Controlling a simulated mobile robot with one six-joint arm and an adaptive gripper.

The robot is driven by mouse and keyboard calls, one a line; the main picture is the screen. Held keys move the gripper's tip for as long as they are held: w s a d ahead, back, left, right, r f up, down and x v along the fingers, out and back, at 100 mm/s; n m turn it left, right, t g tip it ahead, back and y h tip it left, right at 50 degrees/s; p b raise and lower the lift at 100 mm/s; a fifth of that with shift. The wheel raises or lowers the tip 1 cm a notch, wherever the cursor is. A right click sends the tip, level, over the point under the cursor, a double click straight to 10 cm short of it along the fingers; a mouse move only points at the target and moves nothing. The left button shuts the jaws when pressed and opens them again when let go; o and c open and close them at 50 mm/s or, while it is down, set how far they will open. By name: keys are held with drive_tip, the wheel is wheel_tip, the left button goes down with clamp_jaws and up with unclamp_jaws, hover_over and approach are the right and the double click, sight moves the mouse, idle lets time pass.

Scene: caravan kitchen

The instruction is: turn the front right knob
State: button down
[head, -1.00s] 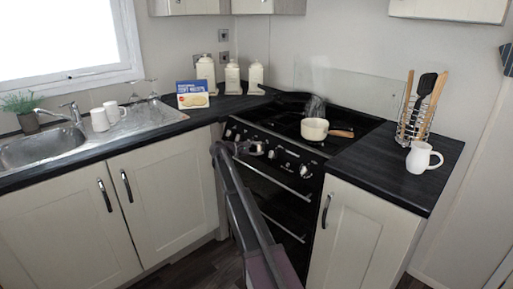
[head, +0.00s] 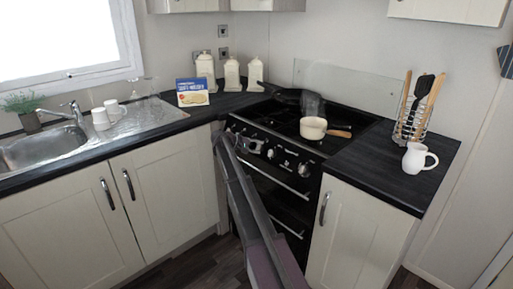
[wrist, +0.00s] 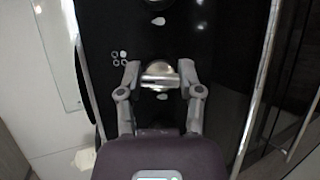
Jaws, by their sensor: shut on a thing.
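My gripper (head: 250,146) reaches the black front panel of the cooker (head: 262,182), at the left part of its row of silver knobs. In the wrist view, its two grey fingers (wrist: 160,82) stand either side of a silver knob (wrist: 159,71) and are closed on it. Small burner markings (wrist: 119,58) show beside this knob. I cannot tell from them whether it is the front right knob. Other knobs, such as the one at the right of the row (head: 303,170), are free. A cream saucepan (head: 313,129) with a wooden handle stands on the hob.
A utensil rack (head: 411,125) and white jug (head: 416,159) stand on the right worktop. Canisters (head: 231,75) and a blue box (head: 192,92) are at the back left. The sink (head: 45,149) is far left. Oven handles (head: 278,173) project below the knobs.

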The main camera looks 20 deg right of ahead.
drive_tip(key=shift+s+d, duration=0.1)
drive_tip(key=shift+s, duration=0.05)
drive_tip(key=shift+c, duration=1.8)
unclamp_jaws()
drive_tip(key=shift+f, duration=0.1)
drive_tip(key=shift+o, duration=0.5)
